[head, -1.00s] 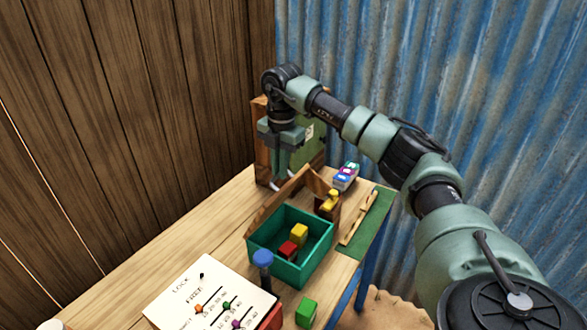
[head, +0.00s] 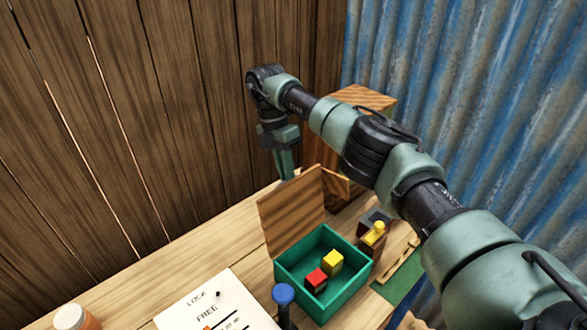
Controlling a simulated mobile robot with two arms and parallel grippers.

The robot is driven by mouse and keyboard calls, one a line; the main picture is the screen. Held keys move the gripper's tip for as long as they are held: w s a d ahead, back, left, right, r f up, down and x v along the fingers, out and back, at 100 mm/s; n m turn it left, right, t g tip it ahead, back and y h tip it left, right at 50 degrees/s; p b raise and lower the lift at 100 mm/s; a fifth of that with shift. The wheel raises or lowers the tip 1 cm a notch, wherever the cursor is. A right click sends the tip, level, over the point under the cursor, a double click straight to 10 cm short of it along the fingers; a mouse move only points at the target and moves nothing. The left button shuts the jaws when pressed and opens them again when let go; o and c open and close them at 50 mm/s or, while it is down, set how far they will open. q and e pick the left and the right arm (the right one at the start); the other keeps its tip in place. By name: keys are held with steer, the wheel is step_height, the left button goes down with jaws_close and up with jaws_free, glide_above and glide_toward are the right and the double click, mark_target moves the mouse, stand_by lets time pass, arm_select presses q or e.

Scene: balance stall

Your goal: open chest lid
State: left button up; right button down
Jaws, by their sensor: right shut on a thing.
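The chest lid (head: 291,212) is a brown wooden panel standing steeply tilted behind the teal bin. A short wooden side piece (head: 336,184) shows at its far right end. My right gripper (head: 287,178) points down at the panel's upper edge, on the far side. It is shut on the lid, though its fingertips are partly hidden there. My left gripper is out of view.
The teal bin (head: 347,300) just in front holds a red block (head: 316,280) and a yellow block (head: 332,261). A blue-topped post (head: 283,293), a lettered board (head: 208,311) and a jar (head: 74,318) are nearer. A wooden cabinet (head: 365,97) stands behind my arm.

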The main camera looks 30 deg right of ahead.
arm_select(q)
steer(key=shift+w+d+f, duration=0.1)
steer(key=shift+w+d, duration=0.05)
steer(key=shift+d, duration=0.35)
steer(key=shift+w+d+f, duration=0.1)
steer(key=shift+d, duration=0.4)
arm_select(e)
steer(key=shift+a+f, duration=0.15)
steer(key=shift+f, duration=0.2)
steer(key=shift+w, duration=0.1)
steer(key=c, duration=1.8)
jaws_free()
steer(key=o, duration=0.3)
steer(key=shift+w+f+g, duration=0.1)
steer(key=shift+w+g, duration=0.1)
steer(key=shift+g, duration=0.1)
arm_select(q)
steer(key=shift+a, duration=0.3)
arm_select(e)
steer(key=shift+w, duration=0.15)
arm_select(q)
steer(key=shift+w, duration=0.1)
arm_select(e)
steer(key=shift+r, duration=0.2)
